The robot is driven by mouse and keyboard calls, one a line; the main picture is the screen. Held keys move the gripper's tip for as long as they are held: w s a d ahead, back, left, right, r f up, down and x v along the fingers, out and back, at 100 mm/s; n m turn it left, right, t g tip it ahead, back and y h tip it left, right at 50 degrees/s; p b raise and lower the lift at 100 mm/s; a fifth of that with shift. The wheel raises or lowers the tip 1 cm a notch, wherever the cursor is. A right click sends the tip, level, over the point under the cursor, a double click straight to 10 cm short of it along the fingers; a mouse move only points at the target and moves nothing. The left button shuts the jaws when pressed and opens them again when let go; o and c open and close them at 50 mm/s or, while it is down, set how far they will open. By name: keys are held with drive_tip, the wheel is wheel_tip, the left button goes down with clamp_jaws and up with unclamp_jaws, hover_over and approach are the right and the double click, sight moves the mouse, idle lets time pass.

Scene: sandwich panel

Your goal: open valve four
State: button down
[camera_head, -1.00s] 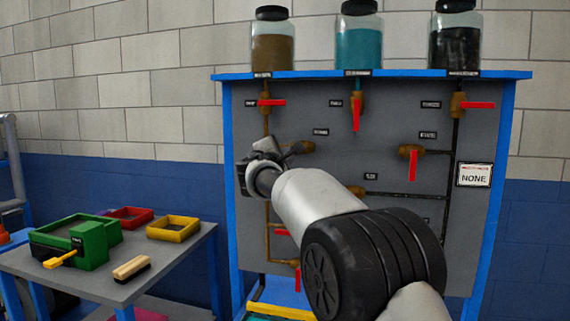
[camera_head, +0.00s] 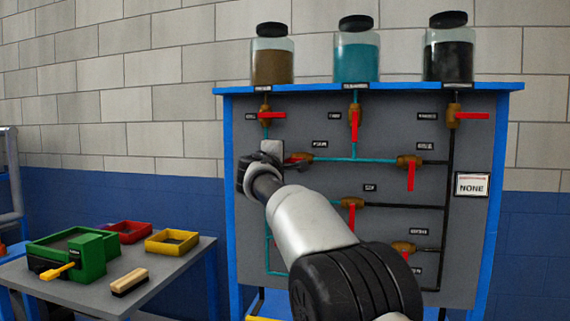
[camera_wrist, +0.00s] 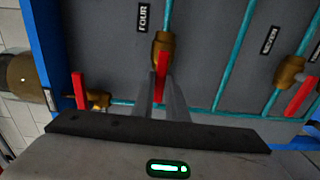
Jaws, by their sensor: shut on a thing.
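In the wrist view, valve four has a brass body (camera_wrist: 163,52) beside its FOUR label (camera_wrist: 143,17). Its red handle (camera_wrist: 160,86) sits between my fingers, in line with the teal pipe above the body. My gripper (camera_wrist: 160,95) is shut on this handle. In the head view, my gripper (camera_head: 284,161) is at the panel's left side, just left of valve four's brass body (camera_head: 306,159). A teal pipe runs right from that body. My arm hides much of the panel's lower left.
Other red-handled valves surround it, including top left (camera_head: 266,115), top middle (camera_head: 354,122) and right (camera_head: 410,170). Three jars stand on the blue panel top (camera_head: 400,87). A sign reads NONE (camera_head: 472,186). A grey table (camera_head: 165,282) with small trays stands at the left.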

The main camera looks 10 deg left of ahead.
drive_tip(key=c, duration=1.8)
unclamp_jaws()
drive_tip(key=shift+o, duration=0.2)
drive_tip(key=s+b, duration=0.2)
drive_tip(key=s, duration=1.5)
drive_tip(key=shift+s+a, duration=0.25)
drive_tip(key=shift+a, duration=0.05)
